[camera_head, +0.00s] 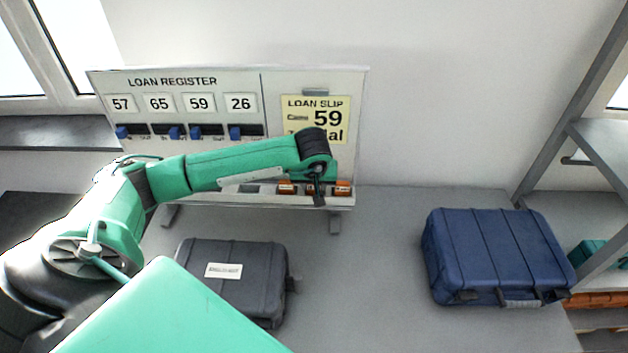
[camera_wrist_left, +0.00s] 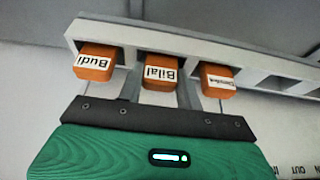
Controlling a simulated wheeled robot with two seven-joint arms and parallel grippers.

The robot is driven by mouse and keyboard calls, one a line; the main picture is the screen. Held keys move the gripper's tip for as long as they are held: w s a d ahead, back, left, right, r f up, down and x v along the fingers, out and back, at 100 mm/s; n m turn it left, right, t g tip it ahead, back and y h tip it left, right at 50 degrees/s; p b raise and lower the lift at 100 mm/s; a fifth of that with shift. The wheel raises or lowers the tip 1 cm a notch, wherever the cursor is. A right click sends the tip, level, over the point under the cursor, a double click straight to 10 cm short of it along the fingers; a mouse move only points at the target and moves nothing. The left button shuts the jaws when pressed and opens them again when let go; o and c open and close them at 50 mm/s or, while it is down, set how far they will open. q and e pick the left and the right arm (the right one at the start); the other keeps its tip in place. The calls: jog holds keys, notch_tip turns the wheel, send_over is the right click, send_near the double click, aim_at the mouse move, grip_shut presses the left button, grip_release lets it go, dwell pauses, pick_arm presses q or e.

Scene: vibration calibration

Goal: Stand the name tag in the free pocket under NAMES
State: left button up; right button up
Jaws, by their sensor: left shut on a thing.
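Several orange name tags stand at the ledge along the bottom of the loan register board (camera_head: 360,120). In the left wrist view they read Budi (camera_wrist_left: 95,62) and Bilal (camera_wrist_left: 162,72); a third tag (camera_wrist_left: 217,80) has print too small to read. My left gripper (camera_head: 318,192) is at the ledge (camera_head: 340,203), its fingers shut on the Bilal tag. I cannot tell how deep that tag sits in its pocket. Empty pockets (camera_wrist_left: 272,80) show beside the third tag. The NAMES heading is not visible; my arm covers part of the board. My right gripper is not in view.
The yellow loan slip (camera_head: 330,105) shows 59 and a partly covered word ending in "al". A grey case (camera_head: 225,255) lies in front of the board and a blue case (camera_head: 490,255) to the right. The table between them is clear. Shelving stands at the right.

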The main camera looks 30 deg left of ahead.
pick_arm(q)
jog(key=shift+f, duration=0.15)
jog(key=o, duration=1)
jog(key=shift+c, duration=0.2)
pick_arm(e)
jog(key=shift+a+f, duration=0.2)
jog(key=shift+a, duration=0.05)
pick_arm(q)
jog(key=shift+r, duration=0.35)
jog(key=b+v, duration=0.5)
jog(key=v, duration=0.6)
jog(key=shift+s+r, duration=0.2)
jog(key=shift+r, duration=0.1)
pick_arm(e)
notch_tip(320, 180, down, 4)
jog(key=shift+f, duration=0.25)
